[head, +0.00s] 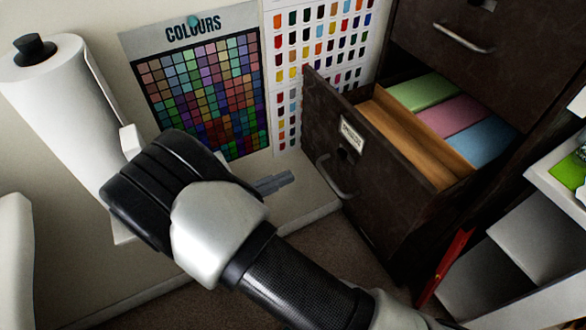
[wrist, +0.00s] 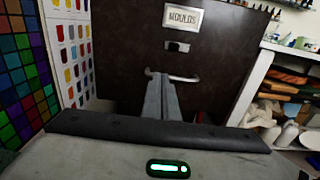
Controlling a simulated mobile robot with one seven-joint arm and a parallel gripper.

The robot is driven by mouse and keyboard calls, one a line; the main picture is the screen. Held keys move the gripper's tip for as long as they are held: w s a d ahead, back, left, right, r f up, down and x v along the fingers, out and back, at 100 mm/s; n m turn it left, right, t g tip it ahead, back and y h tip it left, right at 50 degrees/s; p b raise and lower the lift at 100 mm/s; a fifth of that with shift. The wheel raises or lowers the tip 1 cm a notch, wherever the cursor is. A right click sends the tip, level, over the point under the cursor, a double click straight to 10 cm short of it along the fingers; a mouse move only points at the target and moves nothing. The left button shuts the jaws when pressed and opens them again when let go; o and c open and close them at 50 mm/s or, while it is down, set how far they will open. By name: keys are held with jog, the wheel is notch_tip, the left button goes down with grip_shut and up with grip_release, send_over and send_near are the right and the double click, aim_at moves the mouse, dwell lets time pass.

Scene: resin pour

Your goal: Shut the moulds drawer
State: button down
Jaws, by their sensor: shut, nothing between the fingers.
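The moulds drawer (head: 331,135) is a dark brown drawer standing open, pulled out of its cabinet. Its top is uncovered and shows a wooden divider and green, pink and blue contents. In the wrist view its front (wrist: 128,45) fills the upper middle, with a label reading MOULDS (wrist: 183,17) and a metal bar handle (wrist: 185,78) below. My gripper (head: 288,179) is shut and empty, to the left of the drawer front in the head view. In the wrist view the closed fingers (wrist: 161,80) point at the front near the left part of the handle. I cannot tell whether they touch it.
Another cabinet drawer with a handle (head: 462,39) is above, shut. A white shelf unit (head: 545,225) stands at the right, with a red object (head: 446,265) beside it. A colour chart (head: 200,85) hangs on the wall, and a white roll (head: 65,110) is at the left.

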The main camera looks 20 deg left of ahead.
aim_at(406, 126)
jog(key=b+x, duration=0.1)
jog(key=x, duration=1.1)
jog(key=shift+b, duration=0.4)
jog(key=p+x, duration=0.1)
jog(key=x, duration=2.6)
jog(key=shift+w+d+f, duration=0.1)
jog(key=shift+w+d, duration=0.05)
jog(key=shift+d, duration=0.05)
jog(key=shift+w+d, duration=0.15)
jog(key=shift+w, duration=0.05)
jog(key=shift+r, duration=0.3)
